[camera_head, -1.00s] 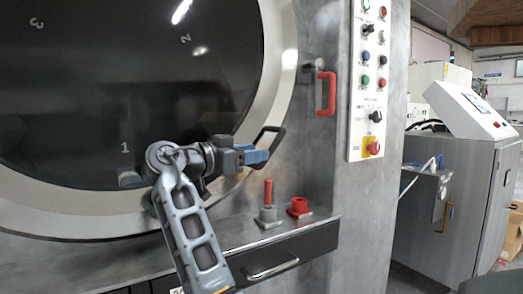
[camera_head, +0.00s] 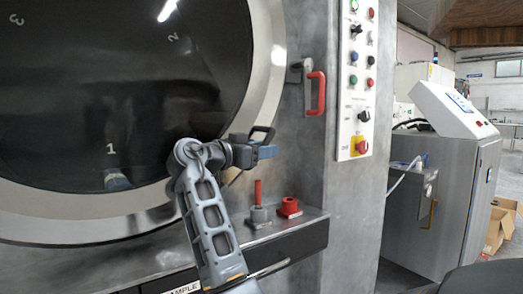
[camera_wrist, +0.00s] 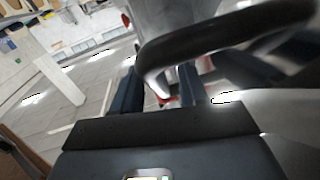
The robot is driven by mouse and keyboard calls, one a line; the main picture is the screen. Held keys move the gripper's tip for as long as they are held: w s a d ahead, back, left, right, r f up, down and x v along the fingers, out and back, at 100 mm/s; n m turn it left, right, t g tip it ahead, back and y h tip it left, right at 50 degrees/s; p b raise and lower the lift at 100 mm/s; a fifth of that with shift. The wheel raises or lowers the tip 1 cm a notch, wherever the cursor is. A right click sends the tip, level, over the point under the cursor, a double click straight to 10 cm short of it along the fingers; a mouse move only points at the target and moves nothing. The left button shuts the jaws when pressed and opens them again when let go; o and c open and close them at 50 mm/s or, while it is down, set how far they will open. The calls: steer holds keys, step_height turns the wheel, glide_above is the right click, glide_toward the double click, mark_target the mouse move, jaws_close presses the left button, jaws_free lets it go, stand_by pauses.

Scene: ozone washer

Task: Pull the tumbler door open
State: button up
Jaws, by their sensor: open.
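The tumbler door is a large round dark glass in a metal ring (camera_head: 262,80), filling the left of the head view. It looks shut. Its black loop handle (camera_head: 262,132) is at the ring's lower right edge. My gripper (camera_head: 268,152) is at the handle's lower side, with blue fingers. In the wrist view the black handle (camera_wrist: 225,33) crosses close in front of the lens, and my two fingers (camera_wrist: 160,88) are apart behind and below it. I cannot tell whether they touch it.
A red latch handle (camera_head: 317,93) and a panel of buttons (camera_head: 357,80) are to the right of the door. A ledge (camera_head: 240,232) below carries a grey holder with a red rod (camera_head: 259,205) and a red fitting (camera_head: 289,206). A separate steel cabinet (camera_head: 435,200) stands further right.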

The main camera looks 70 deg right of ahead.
jaws_close()
stand_by(0.4)
steer(key=shift+s+a, duration=0.1)
